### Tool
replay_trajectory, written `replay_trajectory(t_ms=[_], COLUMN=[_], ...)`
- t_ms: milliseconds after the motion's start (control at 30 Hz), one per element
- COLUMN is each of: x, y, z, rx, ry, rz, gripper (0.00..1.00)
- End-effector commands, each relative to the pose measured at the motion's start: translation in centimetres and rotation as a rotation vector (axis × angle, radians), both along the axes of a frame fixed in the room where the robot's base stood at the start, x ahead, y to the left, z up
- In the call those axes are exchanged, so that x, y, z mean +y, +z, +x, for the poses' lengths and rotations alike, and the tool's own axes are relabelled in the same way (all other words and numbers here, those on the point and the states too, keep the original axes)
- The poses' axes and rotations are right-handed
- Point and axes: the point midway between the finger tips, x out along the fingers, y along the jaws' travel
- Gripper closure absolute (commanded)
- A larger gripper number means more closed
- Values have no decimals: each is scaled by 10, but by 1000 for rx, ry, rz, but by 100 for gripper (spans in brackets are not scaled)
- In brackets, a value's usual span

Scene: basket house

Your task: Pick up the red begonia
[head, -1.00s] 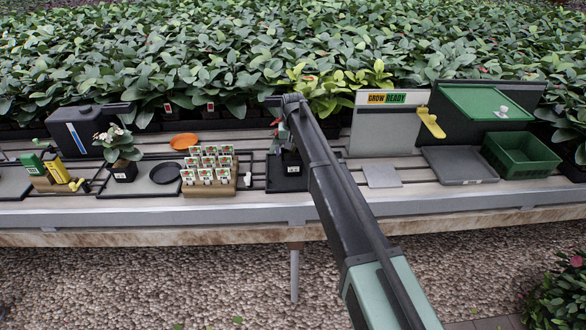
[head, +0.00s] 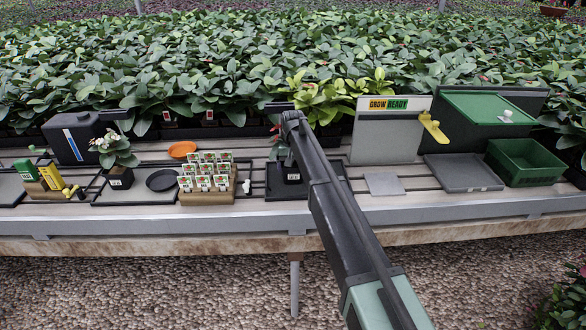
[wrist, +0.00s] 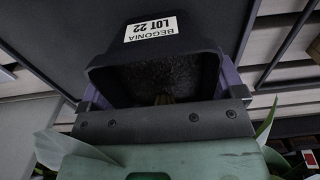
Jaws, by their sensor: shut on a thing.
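The red begonia stands in a dark pot (head: 291,174) over a black tray (head: 280,196) near the middle of the bench. In the head view my arm hides most of the plant, with a little red and green showing at its left. In the wrist view the black pot (wrist: 205,38) carries a white label reading "BEGONIA LOT 22", with dark soil inside. My gripper (wrist: 160,88) is shut on the pot, with a purple-grey finger at each side. Green leaves show beside my gripper body. I cannot tell whether the pot touches the tray.
To the right are a GROW READY board (head: 385,140), a grey tray (head: 464,185) and a green crate (head: 527,177).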

Motion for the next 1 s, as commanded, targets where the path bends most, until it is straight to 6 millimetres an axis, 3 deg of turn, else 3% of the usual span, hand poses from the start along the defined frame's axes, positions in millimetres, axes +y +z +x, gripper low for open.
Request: replay_trajectory(t_ms=[267,367,600,700,833,1000], x=[0,0,0,0,0,0], y=[34,60,151,179,199,201], z=[0,0,0,0,0,0], rx=[0,0,0,0,0,0], ry=[0,0,0,0,0,0], rz=[0,0,0,0,0,0], gripper=[48,48,48,48,48,48])
